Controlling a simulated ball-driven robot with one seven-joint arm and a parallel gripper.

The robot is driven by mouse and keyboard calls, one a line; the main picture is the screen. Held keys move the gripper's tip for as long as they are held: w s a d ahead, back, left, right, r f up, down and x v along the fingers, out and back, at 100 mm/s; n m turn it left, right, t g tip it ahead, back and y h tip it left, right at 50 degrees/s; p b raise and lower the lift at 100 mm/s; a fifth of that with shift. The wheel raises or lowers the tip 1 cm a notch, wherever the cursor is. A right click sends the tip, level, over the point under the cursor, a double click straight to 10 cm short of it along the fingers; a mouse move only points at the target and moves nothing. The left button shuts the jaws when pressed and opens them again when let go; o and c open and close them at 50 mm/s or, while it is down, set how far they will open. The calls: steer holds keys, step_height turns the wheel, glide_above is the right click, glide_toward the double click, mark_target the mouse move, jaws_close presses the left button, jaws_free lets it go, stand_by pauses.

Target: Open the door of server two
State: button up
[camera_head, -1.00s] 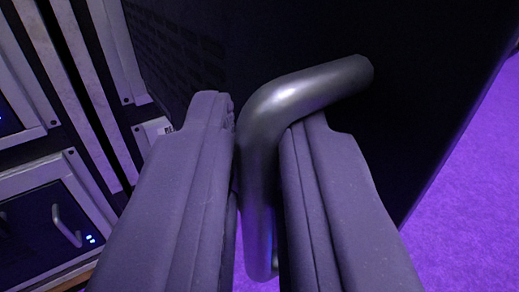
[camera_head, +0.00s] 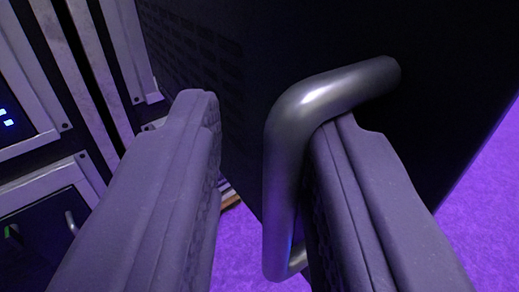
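A large grey metal handle (camera_head: 284,165) is fixed to a dark door panel (camera_head: 440,60) in the head camera view. The door stands swung out from the rack, with purple floor showing past its edge. My gripper (camera_head: 262,115) has its two dark padded fingers spread apart, with the handle's bar between them. The right finger is close against or touching the bar, passing inside the handle loop. The left finger is clear of the bar, with a visible gap. Which server number the door carries is not visible.
The rack's light metal frame (camera_head: 95,75) runs down the left side. A lower unit with a small handle (camera_head: 71,222) and a unit with blue lights (camera_head: 5,117) sit at the left. Open purple floor (camera_head: 490,200) lies at the right.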

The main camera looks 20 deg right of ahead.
steer(key=shift+s+r, duration=0.1)
steer(key=shift+r, duration=0.05)
steer(key=p+v, duration=0.2)
steer(key=v, duration=0.5)
steer(key=shift+s, duration=0.3)
steer(key=shift+a, duration=0.1)
